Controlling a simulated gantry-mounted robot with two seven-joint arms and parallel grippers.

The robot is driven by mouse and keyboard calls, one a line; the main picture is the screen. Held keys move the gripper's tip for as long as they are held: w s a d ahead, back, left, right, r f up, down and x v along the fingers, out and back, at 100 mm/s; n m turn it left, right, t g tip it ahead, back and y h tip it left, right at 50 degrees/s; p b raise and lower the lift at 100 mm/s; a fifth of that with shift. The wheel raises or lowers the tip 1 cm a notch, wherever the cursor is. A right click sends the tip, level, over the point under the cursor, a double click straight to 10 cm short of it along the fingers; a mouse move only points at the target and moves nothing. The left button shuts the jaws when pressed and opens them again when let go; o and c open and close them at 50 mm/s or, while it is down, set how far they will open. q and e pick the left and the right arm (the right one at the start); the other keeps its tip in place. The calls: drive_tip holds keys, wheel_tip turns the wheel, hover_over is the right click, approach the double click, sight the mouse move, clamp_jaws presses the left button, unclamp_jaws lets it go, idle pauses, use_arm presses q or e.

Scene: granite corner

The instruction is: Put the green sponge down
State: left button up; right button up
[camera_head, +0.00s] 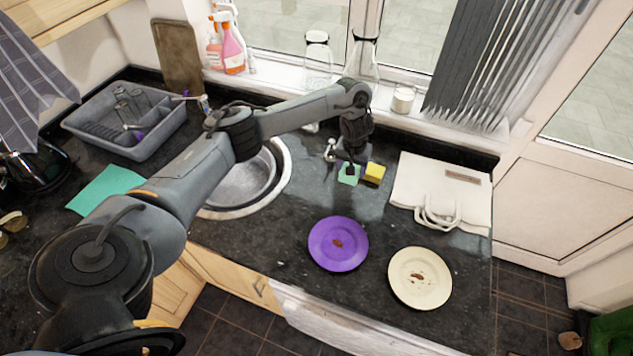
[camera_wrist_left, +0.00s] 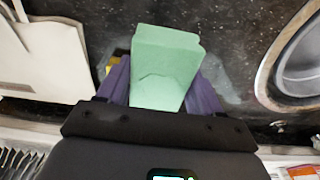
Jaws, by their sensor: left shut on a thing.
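The green sponge (camera_head: 348,176) is at the end of my left arm, beside the yellow sponge on the dark counter. My left gripper (camera_head: 352,166) is shut on it. In the left wrist view the green sponge (camera_wrist_left: 166,68) sits between the two purple fingers of the left gripper (camera_wrist_left: 160,88). I cannot tell whether the sponge touches the counter. The yellow sponge (camera_head: 375,173) lies just right of it, and a bit of it shows behind a finger in the wrist view. My right gripper is not in view.
A purple plate (camera_head: 322,258) and a cream plate (camera_head: 427,290), each with brown residue, lie toward the front edge. The sink (camera_head: 285,190) is left of the gripper. A folded white bag (camera_head: 430,181) lies to the right. A dish rack (camera_head: 72,122) stands far left.

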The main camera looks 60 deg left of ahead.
use_arm(q)
drive_tip(key=b, duration=0.4)
hover_over(317, 185)
wheel_tip(317, 185, down, 6)
drive_tip(key=shift+s+d+f, duration=0.1)
drive_tip(key=shift+s+f, duration=0.05)
drive_tip(key=shift+f, duration=0.1)
wheel_tip(317, 185, down, 2)
drive_tip(key=shift+f+b, duration=0.25)
drive_tip(key=shift+b, duration=0.5)
drive_tip(key=shift+f, duration=0.7)
drive_tip(key=o, duration=1.1)
drive_tip(key=shift+f, duration=0.15)
